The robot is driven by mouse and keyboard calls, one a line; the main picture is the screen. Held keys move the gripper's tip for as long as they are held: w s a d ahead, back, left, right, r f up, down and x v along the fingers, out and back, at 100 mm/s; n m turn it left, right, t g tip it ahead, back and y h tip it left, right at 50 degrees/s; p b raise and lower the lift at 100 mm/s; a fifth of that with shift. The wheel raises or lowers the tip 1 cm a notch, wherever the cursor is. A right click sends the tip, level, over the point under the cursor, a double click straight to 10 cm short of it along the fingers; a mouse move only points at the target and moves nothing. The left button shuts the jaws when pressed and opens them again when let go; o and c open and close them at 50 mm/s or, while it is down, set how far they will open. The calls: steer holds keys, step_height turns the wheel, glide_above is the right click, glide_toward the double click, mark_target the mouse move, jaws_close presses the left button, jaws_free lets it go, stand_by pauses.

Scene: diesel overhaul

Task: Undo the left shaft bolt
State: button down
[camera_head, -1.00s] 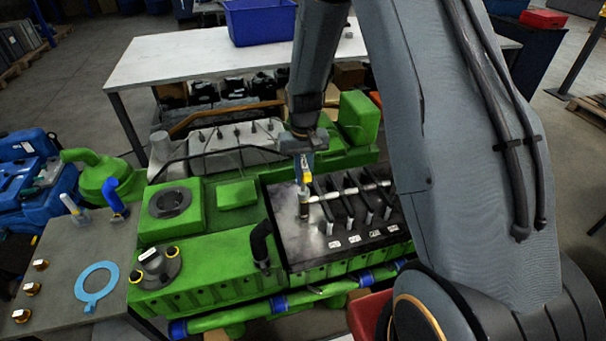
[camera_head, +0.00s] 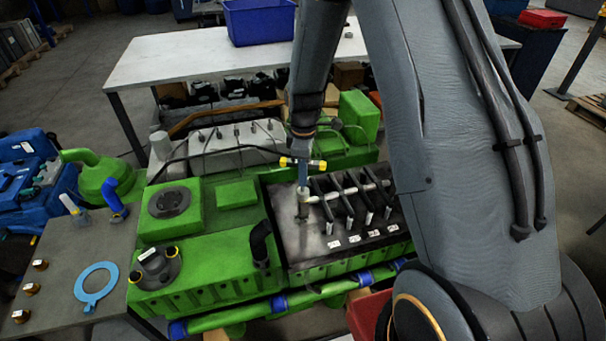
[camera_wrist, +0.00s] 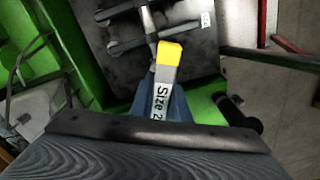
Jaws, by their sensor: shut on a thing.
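My gripper (camera_head: 302,153) is shut on a size-labelled tool with a yellow-ended crossbar (camera_head: 287,161). In the wrist view, the yellow end and part of a "Size 2" label show on the tool (camera_wrist: 165,75), and the blue-grey fingers (camera_wrist: 180,105) are beside it. The tool stands roughly upright over the left end of the light metal shaft (camera_head: 372,187), which carries several dark rocker arms on the engine's dark top plate (camera_head: 284,209). The left shaft bolt cannot be made out beneath the tool, so I cannot tell whether the tool is seated on it.
The green engine (camera_head: 205,262) surrounds the plate, with a black elbow pipe (camera_head: 261,243) to its left. A grey side table (camera_head: 55,262) holds a light-blue ring (camera_head: 96,284) and several small brass parts. A white table (camera_head: 180,60) with a blue bin (camera_head: 260,22) stands behind.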

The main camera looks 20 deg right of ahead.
steer(key=n, duration=0.3)
steer(key=shift+n, duration=0.4)
steer(key=n, duration=0.4)
steer(key=shift+r, duration=0.15)
